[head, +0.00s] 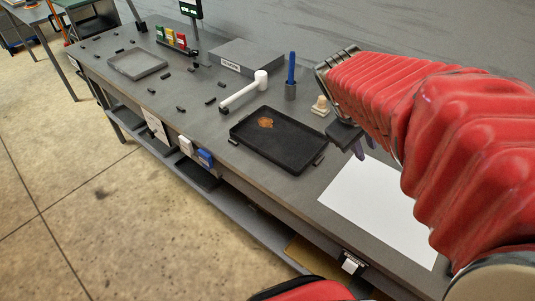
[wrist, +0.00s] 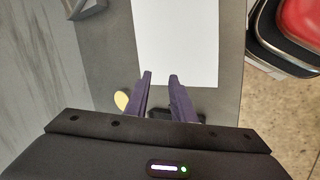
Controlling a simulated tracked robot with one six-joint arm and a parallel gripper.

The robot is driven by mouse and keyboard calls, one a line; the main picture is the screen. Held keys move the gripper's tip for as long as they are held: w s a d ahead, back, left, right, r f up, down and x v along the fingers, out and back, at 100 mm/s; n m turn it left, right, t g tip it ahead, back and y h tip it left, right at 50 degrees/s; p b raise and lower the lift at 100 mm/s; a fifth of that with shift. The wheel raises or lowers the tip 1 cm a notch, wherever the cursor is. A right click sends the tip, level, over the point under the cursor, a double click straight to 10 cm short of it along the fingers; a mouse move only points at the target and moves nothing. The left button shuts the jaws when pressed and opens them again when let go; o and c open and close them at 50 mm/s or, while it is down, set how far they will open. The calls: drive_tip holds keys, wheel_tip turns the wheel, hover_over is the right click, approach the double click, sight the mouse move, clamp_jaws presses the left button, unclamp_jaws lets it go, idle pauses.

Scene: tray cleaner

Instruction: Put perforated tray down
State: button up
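A black tray (head: 280,140) with a brown patch (head: 265,122) on its floor lies flat on the bench, left of my gripper in the head view. A shallow grey tray (head: 137,63) lies flat farther off at the back left. I cannot make out perforations in either tray. My gripper (head: 362,152) is over the bench, beside the black tray and near the white sheet's far edge. In the wrist view, its two purple fingers (wrist: 160,76) stand apart with nothing between them. A small dark piece (wrist: 160,114) shows behind the fingers; I cannot tell what it is.
A white sheet (head: 375,205) lies bare on the bench (head: 190,120). A white-headed hammer-like tool (head: 243,93), a blue-topped holder (head: 291,88), a pale knob (head: 320,105) and a grey box (head: 246,58) stand behind the black tray. Several small dark pieces lie around the grey tray.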

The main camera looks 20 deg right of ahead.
drive_tip(key=s+a+m+t+y, duration=0.1)
drive_tip(key=s+a+t+y, duration=0.1)
drive_tip(key=a, duration=0.9)
drive_tip(key=s+a+m+t+y, duration=0.1)
drive_tip(key=s+a+t+y, duration=0.1)
drive_tip(key=a, duration=1)
drive_tip(key=shift+r+m+t+y, duration=0.3)
drive_tip(key=shift+r+m+y, duration=0.15)
drive_tip(key=shift+y, duration=0.45)
drive_tip(key=shift+d, duration=0.1)
